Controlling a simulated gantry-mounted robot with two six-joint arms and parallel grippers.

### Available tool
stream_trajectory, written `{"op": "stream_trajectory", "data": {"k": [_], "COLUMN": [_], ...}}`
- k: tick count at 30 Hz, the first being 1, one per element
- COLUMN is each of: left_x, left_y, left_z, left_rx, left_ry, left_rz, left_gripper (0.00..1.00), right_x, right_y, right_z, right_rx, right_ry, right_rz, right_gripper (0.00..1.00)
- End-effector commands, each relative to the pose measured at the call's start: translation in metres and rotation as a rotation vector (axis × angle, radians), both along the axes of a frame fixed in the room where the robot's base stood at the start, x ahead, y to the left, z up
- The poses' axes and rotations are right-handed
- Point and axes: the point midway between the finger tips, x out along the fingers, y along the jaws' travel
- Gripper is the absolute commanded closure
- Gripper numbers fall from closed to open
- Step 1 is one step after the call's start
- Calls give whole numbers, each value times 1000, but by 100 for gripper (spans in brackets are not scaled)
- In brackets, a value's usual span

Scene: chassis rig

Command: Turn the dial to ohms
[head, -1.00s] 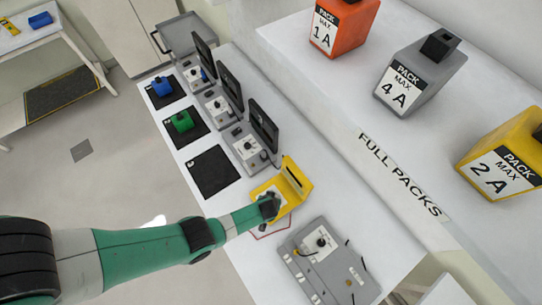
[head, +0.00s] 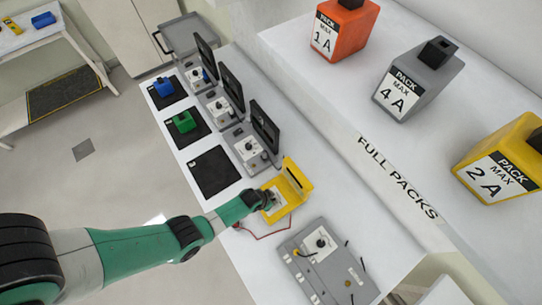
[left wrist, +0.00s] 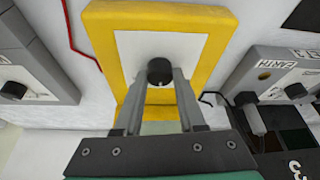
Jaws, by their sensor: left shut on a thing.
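The yellow meter (head: 298,186) stands on the white bench with its lid part raised at the back. In the left wrist view its yellow frame (left wrist: 218,32) surrounds a white face with a round black dial (left wrist: 159,71) in the middle. My left gripper (head: 268,199) is over the meter's face. In the left wrist view the fingers of the left gripper (left wrist: 160,82) are shut on the dial, one on each side. The dial's markings and pointer direction cannot be made out. My right gripper is not in view.
A red lead (head: 262,236) lies beside the meter. A grey panel (head: 328,262) with a dial sits nearer on the bench. Several grey units with upright black screens (head: 264,126) stand farther along. Black mats (head: 214,170) line the left edge, and large packs (head: 500,160) stand on the right shelf.

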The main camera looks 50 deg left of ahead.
Motion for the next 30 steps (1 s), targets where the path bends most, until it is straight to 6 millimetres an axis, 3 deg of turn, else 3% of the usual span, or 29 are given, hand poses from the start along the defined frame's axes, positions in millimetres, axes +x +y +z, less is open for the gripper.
{"op": "stream_trajectory", "data": {"k": [18, 30], "left_x": [1, 1], "left_y": [4, 5], "left_z": [-2, 0], "left_rx": [-1, 1], "left_ry": [0, 2], "left_rz": [-580, -852], "left_gripper": [100, 100], "right_x": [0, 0], "right_y": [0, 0], "right_z": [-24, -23], "right_rx": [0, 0], "right_ry": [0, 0], "right_rz": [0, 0], "right_gripper": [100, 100]}}
